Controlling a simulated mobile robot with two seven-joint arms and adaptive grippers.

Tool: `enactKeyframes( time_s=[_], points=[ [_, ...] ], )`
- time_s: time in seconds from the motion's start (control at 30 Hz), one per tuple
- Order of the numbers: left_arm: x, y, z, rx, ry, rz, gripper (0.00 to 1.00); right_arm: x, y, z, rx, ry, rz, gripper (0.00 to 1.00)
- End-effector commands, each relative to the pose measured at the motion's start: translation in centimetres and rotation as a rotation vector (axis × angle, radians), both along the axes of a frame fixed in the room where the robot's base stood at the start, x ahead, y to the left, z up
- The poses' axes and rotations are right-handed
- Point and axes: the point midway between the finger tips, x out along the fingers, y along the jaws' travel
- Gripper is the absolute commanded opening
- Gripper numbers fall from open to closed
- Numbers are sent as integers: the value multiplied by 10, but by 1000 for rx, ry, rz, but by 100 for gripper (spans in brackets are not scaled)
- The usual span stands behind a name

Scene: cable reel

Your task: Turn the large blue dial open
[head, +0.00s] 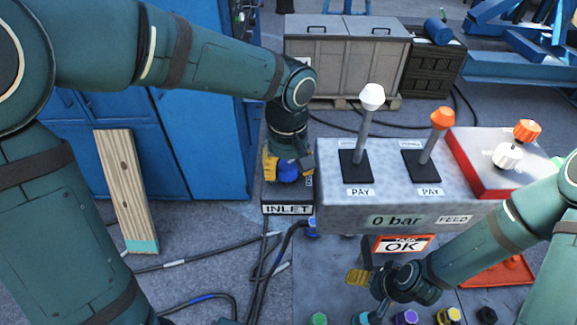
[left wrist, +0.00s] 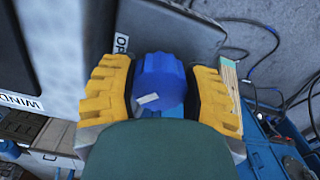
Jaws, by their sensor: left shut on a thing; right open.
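The large blue dial (left wrist: 160,82) sits between the yellow fingers of my left gripper (left wrist: 160,95) in the left wrist view, with a small pale mark on its face. In the head view the left gripper (head: 287,170) is at the left side of the grey control box, above the INLET label (head: 287,209), shut on the dial (head: 288,171). The fingers cover part of the dial there. My right gripper (head: 358,282) is at the lower right, below the control box, open with nothing seen in it.
The grey control box (head: 345,210) carries a white-knobbed lever (head: 372,97), an orange-knobbed lever (head: 442,118) and a 0 bar label. A blue cabinet (head: 195,130) stands left. Cables (head: 200,263) and several coloured caps lie low in front.

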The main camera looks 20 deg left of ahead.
Motion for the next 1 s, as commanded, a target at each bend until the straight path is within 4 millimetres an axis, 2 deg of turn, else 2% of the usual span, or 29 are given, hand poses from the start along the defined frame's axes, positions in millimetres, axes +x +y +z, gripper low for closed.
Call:
enactKeyframes(
  time_s=[0.6,1.0],
  points=[
    [0,2,1,0,-1,-565,14,0,-1,10,2,0,0,84],
    [0,3,1,1,-2,-782,14,-1,-1,14,3,-1,0,84]
  ],
)
